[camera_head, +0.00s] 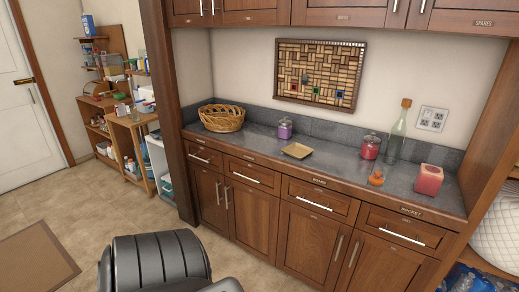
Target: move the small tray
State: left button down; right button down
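A small square tan tray (297,150) lies flat on the dark grey countertop (335,165), near the middle of its length. It looks empty. A purple-lidded jar stands to its left and a red jar to its right, both apart from it. Neither of my grippers shows in the head view, so nothing is seen touching the tray. A dark rounded part at the bottom of the picture seems to be mine.
On the counter stand a wicker basket (222,117), a purple jar (285,128), a red jar (370,147), a glass bottle (396,135), a small orange object (376,178) and a pink-red box (428,180). Wooden cabinets (305,235) are below. The floor at left is mostly clear.

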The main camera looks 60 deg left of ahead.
aim_at(297, 150)
jog(key=u, duration=0.05)
jog(key=k, duration=0.35)
jog(key=u, duration=2.1)
